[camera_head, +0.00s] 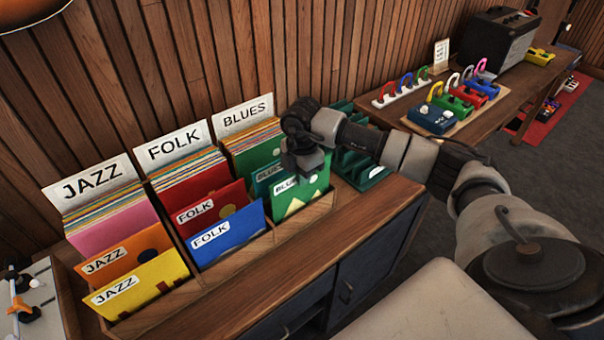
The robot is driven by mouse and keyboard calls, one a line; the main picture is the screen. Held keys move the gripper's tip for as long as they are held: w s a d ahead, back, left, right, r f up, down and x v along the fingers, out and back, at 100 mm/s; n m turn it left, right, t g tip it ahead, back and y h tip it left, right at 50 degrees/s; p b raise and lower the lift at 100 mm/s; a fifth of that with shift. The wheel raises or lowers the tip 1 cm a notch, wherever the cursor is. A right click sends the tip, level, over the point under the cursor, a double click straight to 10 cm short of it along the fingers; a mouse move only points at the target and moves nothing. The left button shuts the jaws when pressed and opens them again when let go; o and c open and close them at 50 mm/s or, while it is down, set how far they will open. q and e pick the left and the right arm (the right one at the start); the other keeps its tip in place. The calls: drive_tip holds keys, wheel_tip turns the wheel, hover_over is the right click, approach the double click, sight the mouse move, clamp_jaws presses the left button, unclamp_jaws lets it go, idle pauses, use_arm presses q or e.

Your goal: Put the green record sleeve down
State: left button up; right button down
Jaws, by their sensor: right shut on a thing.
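The green record sleeve (312,190), with a white BLUES label, stands in the front of the right section of the wooden record rack (292,228). My right gripper (305,170) reaches in from the right and is shut on the sleeve's top edge, covering part of its label. Another sleeve, dark teal with a BLUES label (266,173), stands just behind it. I cannot tell whether the green sleeve's bottom edge rests on the rack floor. My left gripper is out of view.
JAZZ sleeves (140,285) and FOLK sleeves (228,237) fill the sections to the left. A green slotted rack (362,172) stands close on the right. Beyond it, a table holds colourful pedals (452,105) and an amplifier (495,42). The cabinet top in front is clear.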

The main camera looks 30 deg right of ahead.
drive_tip(key=shift+f+b, duration=0.35)
drive_tip(key=shift+f, duration=0.25)
drive_tip(key=c, duration=1.3)
unclamp_jaws()
drive_tip(key=shift+r, duration=0.1)
wheel_tip(320, 180, up, 13)
drive_tip(key=shift+r+b, duration=0.1)
drive_tip(key=shift+b, duration=0.95)
drive_tip(key=shift+a, duration=0.1)
